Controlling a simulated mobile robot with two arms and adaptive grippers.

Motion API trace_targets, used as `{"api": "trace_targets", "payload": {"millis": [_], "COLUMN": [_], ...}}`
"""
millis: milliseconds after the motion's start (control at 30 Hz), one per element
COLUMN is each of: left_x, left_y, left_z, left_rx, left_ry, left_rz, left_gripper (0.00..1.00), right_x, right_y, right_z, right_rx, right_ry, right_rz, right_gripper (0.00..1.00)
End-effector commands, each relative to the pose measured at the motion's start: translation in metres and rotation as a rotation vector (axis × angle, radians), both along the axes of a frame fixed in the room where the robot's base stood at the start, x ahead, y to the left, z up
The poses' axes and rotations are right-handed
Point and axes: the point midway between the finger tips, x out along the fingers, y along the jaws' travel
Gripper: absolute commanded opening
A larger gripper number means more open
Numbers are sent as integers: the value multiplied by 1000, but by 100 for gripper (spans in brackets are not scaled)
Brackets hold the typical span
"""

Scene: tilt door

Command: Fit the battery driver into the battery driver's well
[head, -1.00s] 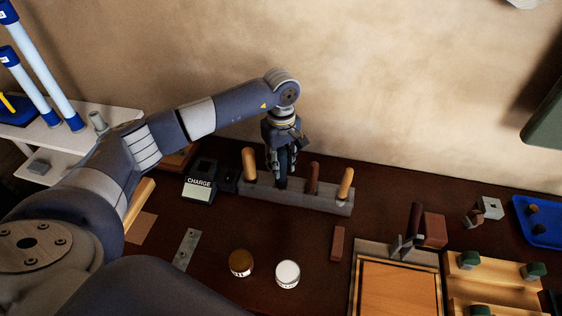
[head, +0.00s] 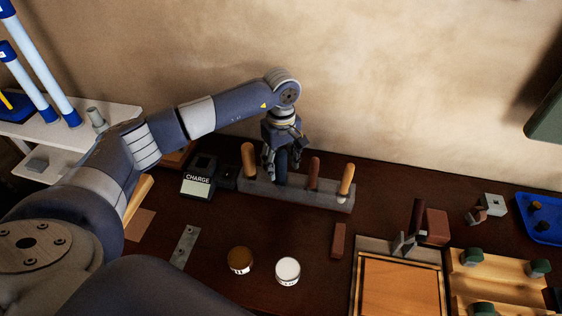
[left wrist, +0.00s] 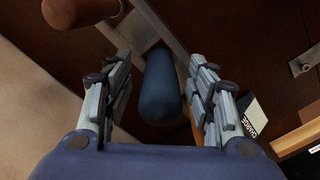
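A dark blue rounded handle (head: 281,167), which I take for the battery driver, stands in the grey rack (head: 316,199) between wooden-handled tools. In the left wrist view the handle (left wrist: 161,88) lies between the two fingers, with gaps on both sides. My left gripper (head: 283,160) is open, pointing down around the handle. The handle's lower end is hidden in the rack, so I cannot tell how deep it sits. A black charger (head: 198,183) marked CHARGE stands left of the rack, with a small dark block (head: 228,177) beside it. My right gripper is not in view.
Other handles flank the blue one: orange (head: 248,160), dark red (head: 313,172) and orange (head: 346,180). Two round jars (head: 240,260) (head: 287,271) and a metal plate (head: 185,246) lie in front. A wooden board (head: 400,290) stands front right. The wall is close behind.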

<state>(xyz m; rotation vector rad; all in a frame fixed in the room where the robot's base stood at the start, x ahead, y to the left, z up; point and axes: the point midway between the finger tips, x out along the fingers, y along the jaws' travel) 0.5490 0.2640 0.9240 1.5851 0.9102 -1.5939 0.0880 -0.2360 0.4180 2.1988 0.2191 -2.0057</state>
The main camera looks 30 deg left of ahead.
Motion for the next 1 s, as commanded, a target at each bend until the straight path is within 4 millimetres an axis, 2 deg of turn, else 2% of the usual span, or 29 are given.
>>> {"api": "trace_targets", "payload": {"millis": [167,267,367,700,800,1000], "left_x": [-1,0,1,1,1,0], "left_y": [0,0,0,0,0,0], "left_z": [0,7,23,94,108,120], "left_rx": [1,1,0,0,0,0], "left_ry": [2,1,-4,-4,-2,0], "left_rz": [0,0,-1,-1,0,0], "left_gripper": [52,52,52,52,52,52], "right_x": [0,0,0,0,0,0], "right_y": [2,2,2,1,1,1], "right_z": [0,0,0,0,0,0], "right_rx": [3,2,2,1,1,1], "right_ry": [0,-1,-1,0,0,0], "right_rz": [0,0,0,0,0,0], "right_gripper": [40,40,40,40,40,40]}}
